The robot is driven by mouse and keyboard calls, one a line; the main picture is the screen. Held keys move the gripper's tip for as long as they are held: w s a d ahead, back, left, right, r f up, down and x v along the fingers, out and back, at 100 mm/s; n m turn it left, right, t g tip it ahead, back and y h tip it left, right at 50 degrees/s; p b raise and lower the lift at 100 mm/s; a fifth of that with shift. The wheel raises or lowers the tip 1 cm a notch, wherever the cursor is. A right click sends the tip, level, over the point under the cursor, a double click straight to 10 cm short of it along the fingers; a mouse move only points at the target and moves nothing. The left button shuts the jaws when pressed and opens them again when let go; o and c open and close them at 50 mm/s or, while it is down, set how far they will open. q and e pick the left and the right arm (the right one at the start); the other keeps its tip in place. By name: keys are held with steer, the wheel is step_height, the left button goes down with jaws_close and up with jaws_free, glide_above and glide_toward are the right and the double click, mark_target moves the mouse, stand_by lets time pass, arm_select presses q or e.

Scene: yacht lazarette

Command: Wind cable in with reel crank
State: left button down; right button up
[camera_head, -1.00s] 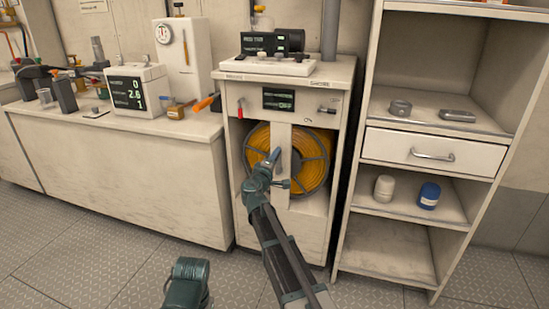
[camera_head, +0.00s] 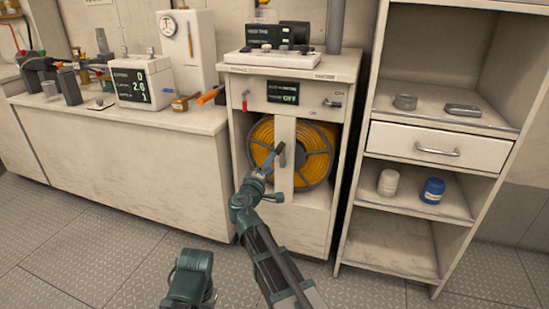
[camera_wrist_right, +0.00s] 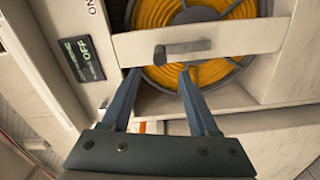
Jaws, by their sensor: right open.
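The cable reel (camera_head: 318,167), wound with orange-yellow cable, sits in the opening of a white cabinet behind a vertical white post (camera_head: 284,180). A small dark crank handle (camera_head: 282,155) sticks out in front of the post. In the right wrist view the dark crank handle (camera_wrist_right: 182,50) lies just beyond the fingertips, with the orange cable (camera_wrist_right: 160,14) behind. My right gripper (camera_head: 268,163) is open and empty; in the wrist view its two fingers (camera_wrist_right: 160,72) are apart and point at the crank. My left gripper is out of view.
The cabinet's display (camera_head: 283,93) reads OFF, with a red-handled lever (camera_head: 244,101) to its left. A shelf unit (camera_head: 412,204) with a drawer stands close on the right. A white counter (camera_head: 110,160) with instruments stands on the left. The patterned floor in front is free.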

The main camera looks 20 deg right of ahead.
steer(key=v, duration=0.3)
steer(key=shift+s+a, duration=0.1)
steer(key=shift+s, duration=0.05)
steer(key=s+f+m+g+y+p, duration=0.1)
steer(key=s+f+m+g, duration=0.35)
steer(key=s+f, duration=0.35)
steer(key=s+a+f+g+y+p, duration=0.1)
steer(key=s+a+f+g+y, duration=0.4)
steer(key=s, duration=0.6)
steer(key=s+a+f+g+y+p, duration=0.1)
steer(key=s+a+f+g+y, duration=0.2)
steer(key=s+a+f+g, duration=0.45)
steer(key=s+r+t+p, duration=0.1)
steer(key=s+r+p, duration=0.1)
steer(key=r+p, duration=1.6)
steer(key=s+r+t+p, duration=0.1)
steer(key=r+p, duration=1.8)
steer(key=r, duration=0.2)
steer(key=shift+s+a, duration=0.35)
steer(key=shift+a, duration=0.1)
